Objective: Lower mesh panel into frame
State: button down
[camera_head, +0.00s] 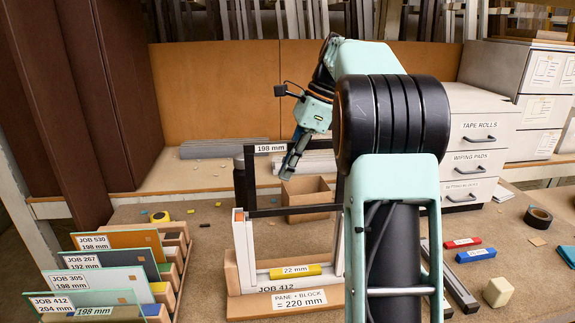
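The mesh panel (294,211) is a dark-edged, see-through rectangle with a 198 mm label on its top bar. It stands upright above the white frame (243,255), its lower bar near the height of the frame's post tops. Whether its edges sit in the posts cannot be told. My gripper (287,170) reaches down at the panel's top bar and appears shut on it; the fingertips are seen edge-on. A yellow 22 mm block (295,271) lies on the bottom of the frame, below the panel. My arm hides part of the frame's right side.
A rack (172,272) of labelled panes stands at left. A cardboard box (308,197) is behind the panel. Drawers (478,140), blue (475,255) and red (463,243) blocks, and tape (538,217) are at right.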

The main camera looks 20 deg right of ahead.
aim_at(302, 206)
notch_tip(302, 206, down, 20)
jog(key=b, duration=0.9)
jog(key=c, duration=2)
grip_release()
jog(key=shift+c, duration=0.2)
jog(key=v, duration=1.2)
